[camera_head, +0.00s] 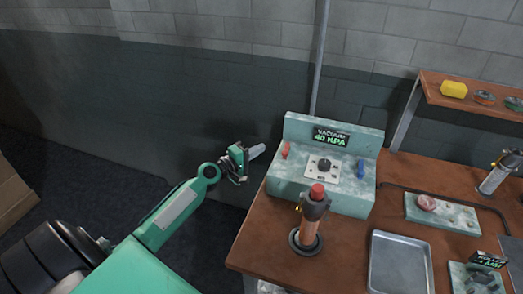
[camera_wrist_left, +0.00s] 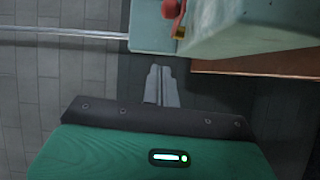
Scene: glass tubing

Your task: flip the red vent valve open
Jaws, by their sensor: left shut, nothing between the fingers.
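The red vent valve (camera_head: 286,151) sits on the left part of the pale green vacuum console (camera_head: 322,204), left of a dark round knob (camera_head: 324,164). In the left wrist view the red valve (camera_wrist_left: 172,9) shows at the top edge, partly cut off, with a brass-coloured part below it. My left gripper (camera_head: 257,150) is shut and empty, a short way left of the console and apart from the valve. Its closed fingers (camera_wrist_left: 161,86) point toward the console in the left wrist view. My right gripper is not in view.
A blue valve (camera_head: 361,169) is on the console's right. A copper-coloured cylinder with a red top (camera_head: 312,225) stands in front of it. A metal tray (camera_head: 400,262) lies on the brown bench (camera_head: 262,240). A grey pipe (camera_head: 319,60) rises behind. Left of the bench is open.

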